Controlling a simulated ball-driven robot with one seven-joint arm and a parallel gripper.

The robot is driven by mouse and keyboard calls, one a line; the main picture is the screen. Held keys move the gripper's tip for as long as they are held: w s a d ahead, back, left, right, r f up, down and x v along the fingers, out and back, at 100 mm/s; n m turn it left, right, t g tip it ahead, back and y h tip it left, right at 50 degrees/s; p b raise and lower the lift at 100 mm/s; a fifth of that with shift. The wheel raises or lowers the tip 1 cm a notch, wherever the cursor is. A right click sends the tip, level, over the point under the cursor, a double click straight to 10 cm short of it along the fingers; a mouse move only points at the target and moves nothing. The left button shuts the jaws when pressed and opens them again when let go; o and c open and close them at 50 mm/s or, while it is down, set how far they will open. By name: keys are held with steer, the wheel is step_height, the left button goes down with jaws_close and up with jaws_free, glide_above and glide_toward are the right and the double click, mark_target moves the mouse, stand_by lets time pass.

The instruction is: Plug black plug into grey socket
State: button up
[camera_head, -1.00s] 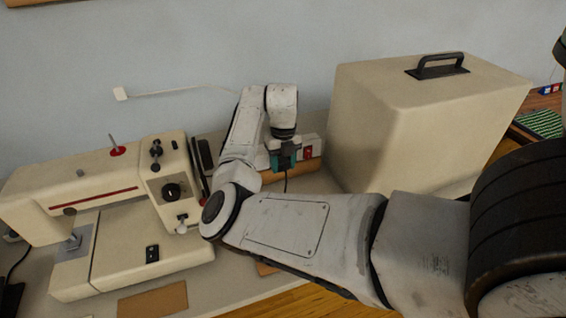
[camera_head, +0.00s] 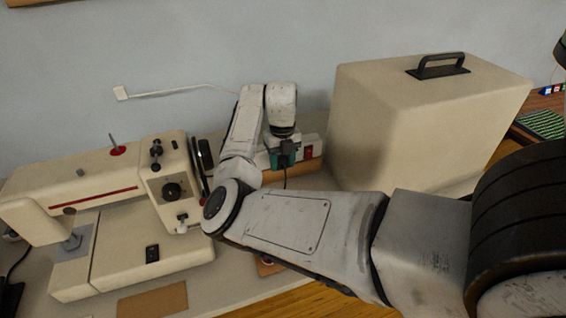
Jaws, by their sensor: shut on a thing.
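My gripper (camera_head: 284,152) points down in front of a white power strip (camera_head: 309,138) with a red switch, near the wall. It is shut on the black plug (camera_head: 288,151), which shows as a small dark shape at the teal fingers. A dark cable (camera_head: 286,177) hangs down from the plug. The plug is close to the strip's front, but I cannot tell whether it touches it. The grey socket cannot be made out; my gripper and wrist cover the strip's middle.
A cream sewing machine (camera_head: 120,195) stands to the left of my arm. A large cream case (camera_head: 425,110) with a black handle stands close on the right. The strip rests on a wooden block (camera_head: 308,167). A white cable (camera_head: 165,93) runs along the wall.

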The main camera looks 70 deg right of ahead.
steer(key=shift+w+d, duration=0.1)
steer(key=shift+d, duration=0.05)
steer(key=o, duration=1)
step_height(320, 180, up, 11)
steer(key=shift+b, duration=0.3)
steer(key=shift+f, duration=0.15)
